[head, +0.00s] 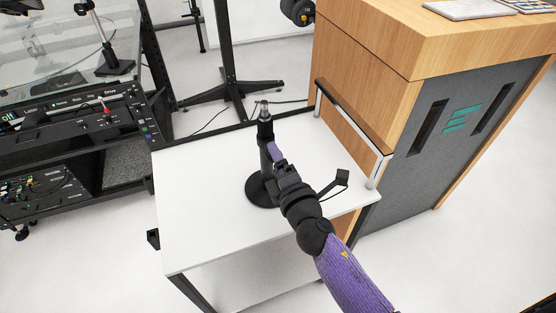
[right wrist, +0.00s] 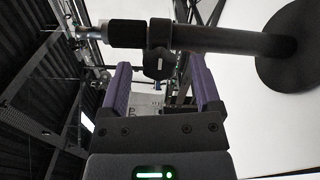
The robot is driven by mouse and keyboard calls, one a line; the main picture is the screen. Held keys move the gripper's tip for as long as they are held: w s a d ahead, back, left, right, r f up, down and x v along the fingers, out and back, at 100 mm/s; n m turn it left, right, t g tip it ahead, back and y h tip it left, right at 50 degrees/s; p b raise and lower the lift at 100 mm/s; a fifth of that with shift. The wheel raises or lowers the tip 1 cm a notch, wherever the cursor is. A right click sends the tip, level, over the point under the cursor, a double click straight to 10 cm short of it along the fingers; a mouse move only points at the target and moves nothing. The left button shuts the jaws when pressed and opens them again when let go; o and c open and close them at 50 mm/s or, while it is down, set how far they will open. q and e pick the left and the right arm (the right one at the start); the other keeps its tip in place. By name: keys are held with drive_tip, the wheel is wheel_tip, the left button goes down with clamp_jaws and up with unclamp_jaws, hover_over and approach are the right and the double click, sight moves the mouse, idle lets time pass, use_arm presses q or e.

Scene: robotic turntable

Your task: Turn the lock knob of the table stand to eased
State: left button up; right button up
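The black table stand (head: 265,155) stands upright on the white table, with a round base (head: 260,195) and a thin silver rod at its top. In the right wrist view the stand's post (right wrist: 230,40) runs sideways across the top of the picture. Its dark lock knob (right wrist: 157,64) juts toward my right gripper (right wrist: 160,74). My right gripper is open, with one purple finger on each side of the knob's end; contact is not clear. In the head view my right gripper (head: 276,156) is beside the post and hides the knob. My left gripper is out of view.
The white table (head: 200,210) is clear to the left of the stand. A small black device (head: 342,178) sits near its right edge. A wooden counter (head: 375,80) with a rail stands at the right. A rack with control panels (head: 90,115) stands at the left.

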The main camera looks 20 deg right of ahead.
drive_tip(key=shift+s, duration=0.1)
drive_tip(key=s+b, duration=0.1)
drive_tip(key=s, duration=0.8)
drive_tip(key=shift+s+d, duration=0.3)
drive_tip(key=shift+s, duration=0.05)
drive_tip(key=s+f+m+g, duration=0.3)
drive_tip(key=s+f, duration=0.1)
drive_tip(key=f, duration=0.5)
drive_tip(key=s+d+f+m+g, duration=0.1)
drive_tip(key=s+f+m+g, duration=0.3)
drive_tip(key=f, duration=0.6)
drive_tip(key=s+f+m+g, duration=0.3)
drive_tip(key=s+f, duration=0.1)
drive_tip(key=f, duration=0.5)
drive_tip(key=s+d+f+m+g, duration=0.1)
drive_tip(key=s+f+m+g, duration=0.1)
drive_tip(key=s, duration=0.4)
drive_tip(key=s+d+f+m+g, duration=0.1)
drive_tip(key=s+f+m+g, duration=0.2)
drive_tip(key=s, duration=0.4)
drive_tip(key=s+d+f+m+g+h, duration=0.1)
drive_tip(key=s+f+m+g, duration=0.1)
drive_tip(key=s, duration=0.5)
wheel_tip(320, 180, down, 3)
drive_tip(key=shift+d+r+m+g, duration=0.2)
drive_tip(key=shift+m+g, duration=0.1)
drive_tip(key=shift+m, duration=0.3)
